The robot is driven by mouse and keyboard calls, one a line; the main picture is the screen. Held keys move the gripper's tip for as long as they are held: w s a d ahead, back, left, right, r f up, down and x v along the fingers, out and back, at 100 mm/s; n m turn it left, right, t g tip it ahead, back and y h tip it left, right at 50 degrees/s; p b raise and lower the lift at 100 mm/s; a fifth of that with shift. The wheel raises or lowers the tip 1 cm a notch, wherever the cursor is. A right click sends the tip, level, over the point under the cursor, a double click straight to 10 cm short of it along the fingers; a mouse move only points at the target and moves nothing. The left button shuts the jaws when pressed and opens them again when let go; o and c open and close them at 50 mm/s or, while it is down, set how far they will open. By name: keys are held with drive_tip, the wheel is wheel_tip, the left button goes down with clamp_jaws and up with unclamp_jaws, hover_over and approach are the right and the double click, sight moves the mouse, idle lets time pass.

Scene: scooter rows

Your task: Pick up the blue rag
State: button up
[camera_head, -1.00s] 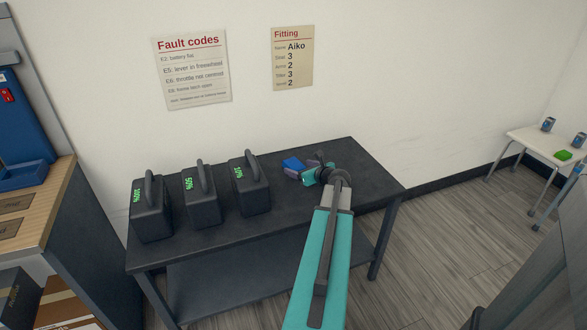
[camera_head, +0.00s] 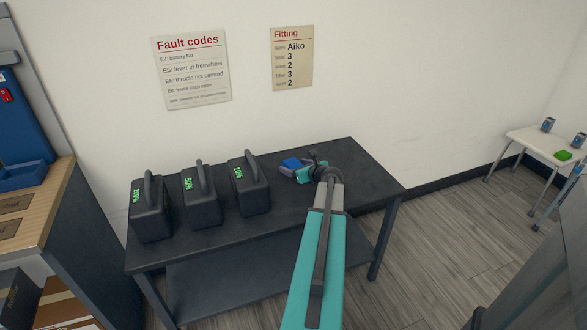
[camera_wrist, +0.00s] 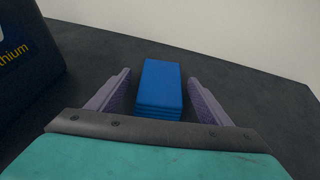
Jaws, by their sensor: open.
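The blue rag (camera_wrist: 161,85) is a folded, layered block lying on the dark table (camera_head: 345,170). In the wrist view it lies between the two purple fingers of my gripper (camera_wrist: 158,95), with a small gap visible on each side. My gripper (camera_head: 293,170) is open, low over the table. In the head view the rag (camera_head: 291,163) shows only as a small blue patch beside the fingers, and my wrist and gripper partly hide it.
Three dark battery packs with handles stand to the left; the closest is the 10% pack (camera_head: 250,188), which shows at the left of the wrist view (camera_wrist: 22,55). The wall (camera_head: 400,80) is behind the table. The table's right end is clear.

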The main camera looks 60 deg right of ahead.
sight(295, 166)
drive_tip(key=c, duration=1.1)
drive_tip(key=shift+r, duration=0.1)
drive_tip(key=shift+r+p, duration=0.85)
drive_tip(key=shift+r, duration=4.1)
